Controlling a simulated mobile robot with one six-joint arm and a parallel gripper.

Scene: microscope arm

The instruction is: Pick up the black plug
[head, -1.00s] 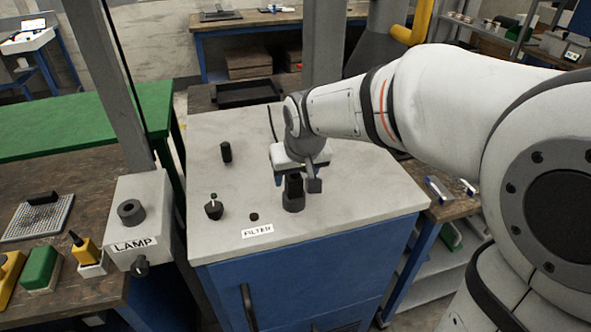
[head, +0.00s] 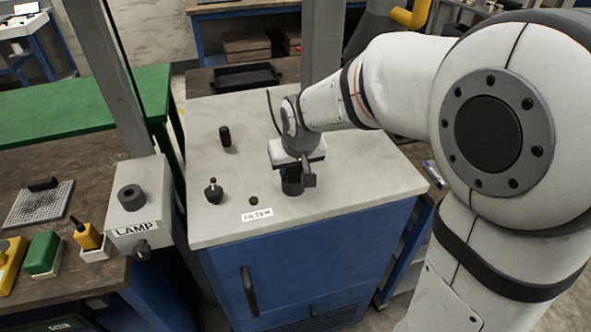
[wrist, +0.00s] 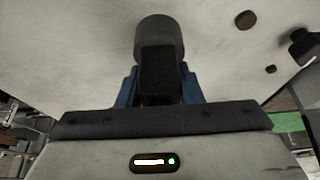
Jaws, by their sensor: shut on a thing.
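The black plug shows as a dark block (wrist: 158,78) in the wrist view. It stands in a dark grey round holder (wrist: 158,33), which also shows on the grey bench top in the head view (head: 292,187). My gripper (head: 290,169) is above the holder, pointing down. In the wrist view its blue fingers (wrist: 160,88) are shut on the plug from both sides. In the head view the gripper body hides most of the plug. I cannot tell whether the plug is still fully seated.
A black cylinder (head: 225,137), a black knob (head: 213,191) and a small dark disc (head: 253,201) stand left on the bench, by the FILTER label (head: 257,215). The LAMP box (head: 138,210) with a dark ring is further left. A post (head: 322,60) rises behind.

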